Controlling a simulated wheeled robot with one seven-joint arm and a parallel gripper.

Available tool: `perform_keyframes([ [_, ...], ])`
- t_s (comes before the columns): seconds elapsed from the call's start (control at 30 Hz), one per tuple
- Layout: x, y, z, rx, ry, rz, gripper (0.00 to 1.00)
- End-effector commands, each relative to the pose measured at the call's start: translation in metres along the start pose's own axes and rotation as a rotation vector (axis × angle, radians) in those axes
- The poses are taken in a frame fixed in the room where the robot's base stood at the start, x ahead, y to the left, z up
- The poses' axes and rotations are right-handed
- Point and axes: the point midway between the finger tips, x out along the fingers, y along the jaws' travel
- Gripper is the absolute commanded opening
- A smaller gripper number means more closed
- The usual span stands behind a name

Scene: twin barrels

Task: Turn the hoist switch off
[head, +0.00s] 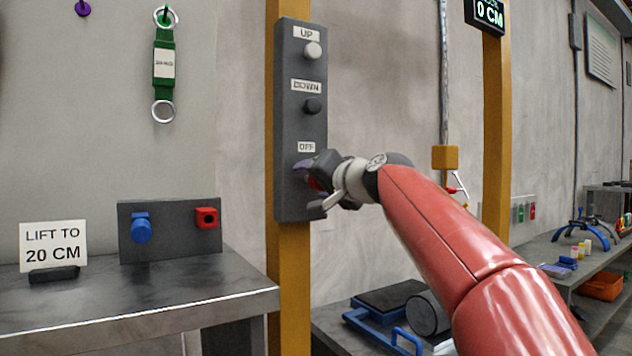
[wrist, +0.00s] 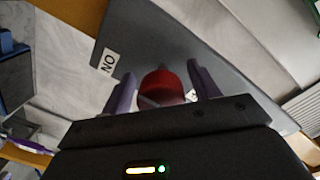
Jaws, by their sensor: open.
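The grey hoist panel (head: 287,120) is fixed upright on a yellow post. It has a pale knob (head: 312,50) under UP, a dark knob (head: 312,105) under DOWN, and a small lower label (head: 306,147) that seems to read OFF. My gripper (head: 316,184) is at the panel just below that label. In the wrist view, a red switch knob (wrist: 165,84) sits between my two purple fingers, which stand apart on either side of it. Contact cannot be told. A white label (wrist: 108,61) beside it looks like NO, seen tilted. My gripper mostly hides the knob in the head view.
A bench (head: 150,300) at left holds a LIFT TO 20 CM sign (head: 53,244) and a grey plate with a blue knob (head: 142,228) and a red knob (head: 206,217). A green strap (head: 164,65) hangs above. A display (head: 487,14) reads 0 CM.

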Motion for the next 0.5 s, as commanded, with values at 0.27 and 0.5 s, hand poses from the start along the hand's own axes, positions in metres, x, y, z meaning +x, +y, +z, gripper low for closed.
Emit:
perform_keyframes([
  [0.27,-0.015,0.001,0.0,-0.001,0.004,0.0,0.61],
  [0.5,-0.056,0.002,0.001,-0.001,0.004,0.001,0.61],
])
